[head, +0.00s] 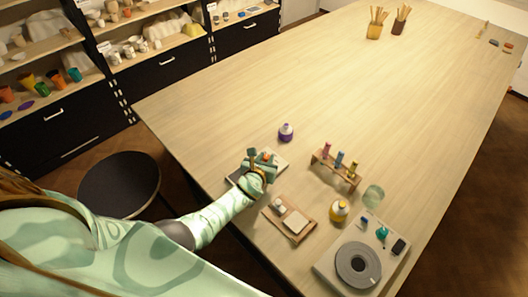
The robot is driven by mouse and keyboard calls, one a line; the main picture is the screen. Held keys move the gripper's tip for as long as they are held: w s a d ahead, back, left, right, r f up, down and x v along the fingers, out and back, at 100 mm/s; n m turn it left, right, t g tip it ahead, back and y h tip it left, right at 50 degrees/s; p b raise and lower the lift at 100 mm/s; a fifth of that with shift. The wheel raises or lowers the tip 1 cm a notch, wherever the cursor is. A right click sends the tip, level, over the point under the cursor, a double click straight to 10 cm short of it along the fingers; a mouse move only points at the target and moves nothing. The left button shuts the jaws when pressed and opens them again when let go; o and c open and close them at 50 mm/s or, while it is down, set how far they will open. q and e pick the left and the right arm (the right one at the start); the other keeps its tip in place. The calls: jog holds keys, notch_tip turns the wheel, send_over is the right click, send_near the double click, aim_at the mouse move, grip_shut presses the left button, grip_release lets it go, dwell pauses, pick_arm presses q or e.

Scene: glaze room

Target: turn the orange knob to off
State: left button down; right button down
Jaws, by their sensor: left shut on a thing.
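The orange knob (267,157) shows as a small orange patch between the fingers of my left gripper (262,160). The gripper is shut on it. The knob sits over a flat panel (279,162) near the table's left edge. My gripper and wrist cover much of the panel, and the knob's pointer and any off mark are too small or hidden to read. My left arm reaches in from the lower left. My right gripper is not in view.
A purple-and-white bottle (286,132) stands just behind the panel. A wooden rack with vials (336,168), a wooden tray (290,222), a yellow bottle (340,210) and a grey round device (358,264) are to the right. The far middle of the table (330,80) is clear.

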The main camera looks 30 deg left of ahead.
pick_arm(q)
jog(key=shift+d+n+g+y+b, duration=0.15)
jog(key=shift+n+g+y, duration=0.1)
jog(key=shift+n+y, duration=0.55)
jog(key=shift+d+n+g+y+b, duration=0.15)
jog(key=shift+n+g+y, duration=0.1)
jog(key=shift+n+y, duration=0.5)
jog(key=shift+w+y, duration=0.1)
jog(key=shift+y, duration=0.15)
jog(key=c, duration=1.2)
grip_release()
jog(key=shift+a, duration=0.1)
